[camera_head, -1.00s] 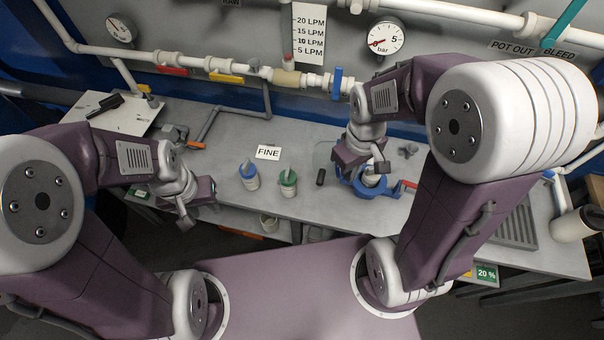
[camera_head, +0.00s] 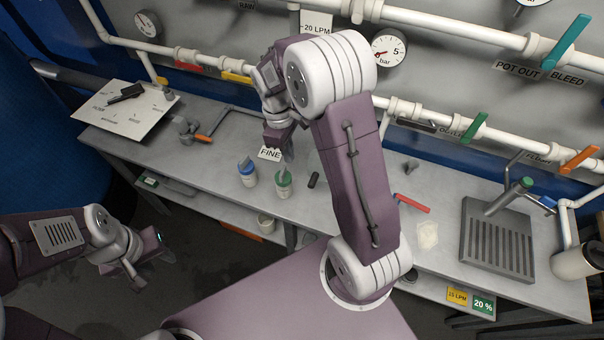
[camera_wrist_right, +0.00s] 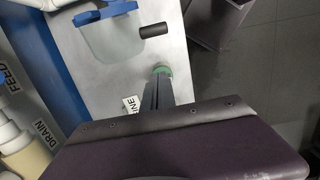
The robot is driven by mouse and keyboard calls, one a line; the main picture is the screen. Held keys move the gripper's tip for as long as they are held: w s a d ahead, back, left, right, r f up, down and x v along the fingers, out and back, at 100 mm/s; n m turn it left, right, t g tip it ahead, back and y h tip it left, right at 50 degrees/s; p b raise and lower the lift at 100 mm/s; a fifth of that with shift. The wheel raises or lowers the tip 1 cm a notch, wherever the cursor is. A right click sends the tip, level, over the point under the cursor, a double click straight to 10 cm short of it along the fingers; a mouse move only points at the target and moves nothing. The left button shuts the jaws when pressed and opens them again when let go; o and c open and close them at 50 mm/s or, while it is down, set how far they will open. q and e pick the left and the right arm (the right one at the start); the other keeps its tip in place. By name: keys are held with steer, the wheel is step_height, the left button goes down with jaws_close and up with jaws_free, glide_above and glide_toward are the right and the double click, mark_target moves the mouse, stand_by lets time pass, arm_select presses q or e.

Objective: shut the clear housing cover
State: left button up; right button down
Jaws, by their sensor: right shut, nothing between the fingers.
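The clear housing cover (camera_wrist_right: 110,40) shows in the right wrist view as a see-through panel beside a blue housing part (camera_wrist_right: 88,16) at the top. In the head view my right arm hides most of the housing. My right gripper (camera_head: 287,158) is shut and empty, above the bench near the FINE label and the green-rimmed pot. Its fingers (camera_wrist_right: 157,93) show in the right wrist view, pointing towards the green rim, apart from the cover. My left gripper (camera_head: 138,280) hangs low at the left, off the bench; its finger gap is unclear.
A blue-rimmed pot (camera_head: 248,174), a green-rimmed pot (camera_head: 284,184) and a small black cylinder (camera_head: 314,180) stand near the bench's front. A red handle (camera_head: 411,203) and a grey slotted tray (camera_head: 497,240) lie to the right. Pipes and valves line the back wall.

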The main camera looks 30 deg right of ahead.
steer(key=s+d+f+p, duration=0.2)
steer(key=s+d+f, duration=0.1)
steer(key=f, duration=0.4)
steer(key=shift+s+f, duration=0.2)
steer(key=shift+s, duration=0.3)
steer(key=shift+w+r, duration=0.1)
